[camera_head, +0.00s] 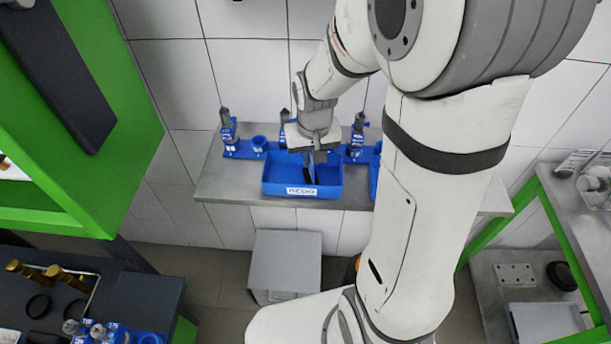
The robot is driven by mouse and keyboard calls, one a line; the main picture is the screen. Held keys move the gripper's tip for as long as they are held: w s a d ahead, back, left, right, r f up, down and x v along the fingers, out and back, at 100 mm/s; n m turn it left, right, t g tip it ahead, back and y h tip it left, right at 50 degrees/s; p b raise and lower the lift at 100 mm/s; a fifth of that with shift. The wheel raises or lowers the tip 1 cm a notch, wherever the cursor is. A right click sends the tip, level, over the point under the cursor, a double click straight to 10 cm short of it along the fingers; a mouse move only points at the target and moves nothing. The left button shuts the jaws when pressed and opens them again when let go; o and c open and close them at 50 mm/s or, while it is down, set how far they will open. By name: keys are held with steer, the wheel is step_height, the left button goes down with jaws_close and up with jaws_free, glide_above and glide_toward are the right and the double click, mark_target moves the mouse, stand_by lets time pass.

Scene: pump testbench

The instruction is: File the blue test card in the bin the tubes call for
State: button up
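A blue bin (275,185) with a white front label that seems to read REDO stands on a grey shelf by the tiled wall. Part of a second blue bin (374,178) shows at its right, mostly hidden behind my arm. My gripper (312,168) points down over the labelled bin, its fingers low near or inside the opening. I cannot make out the blue card; a dark or blue piece at the fingers may be fingers or card. Dark-topped tubes stand in blue holders behind the bins, one at left (227,120) and one at right (358,125); another is partly hidden behind my gripper.
The grey shelf (222,183) has some bare room at its left. A grey box (285,262) stands on the floor below. A green-framed bench (560,230) is at right. A green structure (120,190) and a dark table with brass parts (70,277) are at left.

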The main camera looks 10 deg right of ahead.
steer(key=o, duration=0.4)
steer(key=shift+s+r+b, duration=0.15)
steer(key=shift+s+r, duration=0.05)
steer(key=shift+r, duration=1.1)
steer(key=shift+s+r+b, duration=0.15)
steer(key=shift+r, duration=1.15)
steer(key=shift+s+r+b, duration=0.15)
steer(key=shift+s+r, duration=0.05)
steer(key=shift+r, duration=1.1)
steer(key=s+r+t, duration=0.2)
steer(key=s+r, duration=0.2)
steer(key=s, duration=0.9)
steer(key=shift+d+n, duration=0.25)
steer(key=shift+n, duration=0.05)
